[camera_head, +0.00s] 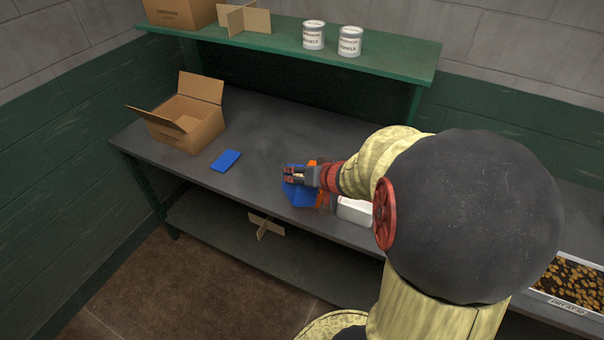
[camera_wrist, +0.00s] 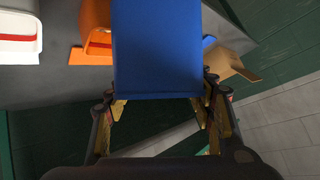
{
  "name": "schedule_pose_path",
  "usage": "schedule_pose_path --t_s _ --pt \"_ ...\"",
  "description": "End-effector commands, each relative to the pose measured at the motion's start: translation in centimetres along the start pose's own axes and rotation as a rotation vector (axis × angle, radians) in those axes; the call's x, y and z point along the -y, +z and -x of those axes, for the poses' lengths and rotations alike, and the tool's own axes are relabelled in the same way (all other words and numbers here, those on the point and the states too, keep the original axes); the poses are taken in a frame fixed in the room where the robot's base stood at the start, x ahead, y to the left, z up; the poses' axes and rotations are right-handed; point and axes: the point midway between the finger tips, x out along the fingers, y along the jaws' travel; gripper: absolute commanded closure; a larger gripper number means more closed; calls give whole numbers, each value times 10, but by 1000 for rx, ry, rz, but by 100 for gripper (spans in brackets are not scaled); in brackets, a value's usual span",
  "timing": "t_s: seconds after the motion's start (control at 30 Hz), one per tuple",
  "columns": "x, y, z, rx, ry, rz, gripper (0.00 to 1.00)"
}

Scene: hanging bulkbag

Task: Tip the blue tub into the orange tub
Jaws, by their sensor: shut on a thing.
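My gripper (camera_head: 291,176) is shut on the blue tub (camera_head: 300,195) near the front edge of the bench. In the wrist view the fingers (camera_wrist: 158,100) stand at both sides of the blue tub (camera_wrist: 155,45), whose plain blue face fills the middle; its inside is hidden. The blue tub looks tilted in the head view, but how far I cannot tell. The orange tub (camera_head: 323,197) is beside it, mostly hidden behind my gripper and the blue tub. It shows in part in the wrist view (camera_wrist: 96,18), left of the blue tub.
A white tub (camera_head: 355,210) stands right of the orange one. A flat blue piece (camera_head: 226,160) and an open cardboard box (camera_head: 186,124) lie to the left on the grey bench (camera_head: 262,125). A green shelf (camera_head: 280,46) with cans is above. The bench's back middle is clear.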

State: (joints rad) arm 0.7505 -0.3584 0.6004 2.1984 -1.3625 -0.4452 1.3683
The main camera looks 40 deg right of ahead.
Motion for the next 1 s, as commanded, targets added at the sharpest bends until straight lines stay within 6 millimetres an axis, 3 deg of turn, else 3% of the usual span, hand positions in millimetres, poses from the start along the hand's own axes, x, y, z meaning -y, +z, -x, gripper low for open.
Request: schedule_pose_path --t_s 1.0 --pt "-1 -4 0 26 -10 -25 80"
